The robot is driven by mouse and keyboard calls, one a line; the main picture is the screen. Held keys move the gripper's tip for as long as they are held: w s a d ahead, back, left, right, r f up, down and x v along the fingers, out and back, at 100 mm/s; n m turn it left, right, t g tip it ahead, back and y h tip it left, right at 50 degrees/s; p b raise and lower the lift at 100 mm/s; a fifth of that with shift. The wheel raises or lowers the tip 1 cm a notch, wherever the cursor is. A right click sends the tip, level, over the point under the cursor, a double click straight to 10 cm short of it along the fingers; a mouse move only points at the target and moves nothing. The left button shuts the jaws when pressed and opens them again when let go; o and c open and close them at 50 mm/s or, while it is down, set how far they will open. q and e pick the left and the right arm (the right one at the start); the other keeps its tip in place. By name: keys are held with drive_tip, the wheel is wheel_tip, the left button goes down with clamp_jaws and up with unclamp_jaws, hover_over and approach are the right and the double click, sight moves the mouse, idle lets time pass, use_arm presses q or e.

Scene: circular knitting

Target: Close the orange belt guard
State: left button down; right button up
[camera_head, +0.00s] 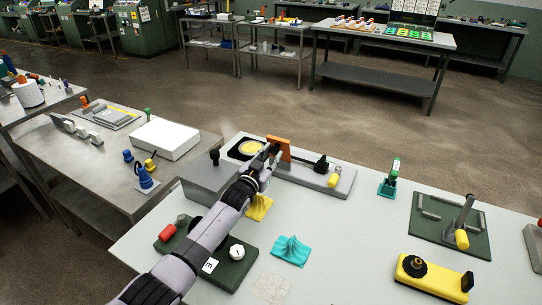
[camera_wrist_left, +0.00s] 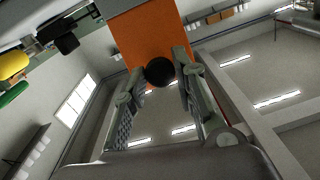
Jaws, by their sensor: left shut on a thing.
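The orange belt guard (camera_head: 280,147) stands upright as a small panel on the grey machine (camera_head: 309,175) on the near table. In the left wrist view the guard (camera_wrist_left: 143,38) fills the upper middle, with a round black knob (camera_wrist_left: 160,71) in front of it. My left gripper (camera_head: 271,153) reaches in from the lower left and is at the guard. In the wrist view its fingers (camera_wrist_left: 158,84) are on both sides of the knob and shut on it. The arm and gripper hide part of the machine and the guard's lower left. My right gripper is not in view.
Right of the guard the machine has a black part and a yellow-tipped handle (camera_head: 334,180). A yellow cloth (camera_head: 258,207) and a teal cloth (camera_head: 290,250) lie in front. A dark green fixture (camera_head: 236,268) is beneath my arm. The table middle (camera_head: 365,235) is clear.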

sight(278, 143)
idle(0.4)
use_arm(q)
drive_tip(key=r+g+p, duration=0.1)
drive_tip(key=w+p, duration=0.1)
drive_tip(key=p, duration=0.1)
drive_tip(key=shift+d+r+g+y, duration=0.2)
drive_tip(key=shift+r+g+y, duration=0.1)
drive_tip(key=shift+r+g, duration=0.1)
drive_tip(key=shift+w+d+r+g, duration=0.1)
drive_tip(key=shift+w+g, duration=0.15)
drive_tip(key=shift+g, duration=0.15)
drive_tip(key=shift+w+r+y+p, duration=0.1)
drive_tip(key=shift+w+y+p, duration=0.15)
drive_tip(key=shift+y+p, duration=0.05)
drive_tip(key=shift+w+d+g, duration=0.2)
drive_tip(key=shift+w+g, duration=0.1)
drive_tip(key=shift+g, duration=0.3)
drive_tip(key=g+b, duration=0.1)
drive_tip(key=w+b, duration=0.1)
drive_tip(key=b, duration=0.1)
drive_tip(key=shift+d+g+y, duration=0.3)
drive_tip(key=shift+g+y, duration=0.1)
drive_tip(key=shift+w+d+r+g+y+b, duration=0.15)
drive_tip(key=shift+w+r+g+y+b, duration=0.35)
drive_tip(key=shift+b, duration=0.85)
drive_tip(key=shift+s+f, duration=0.1)
drive_tip(key=shift+f, duration=0.05)
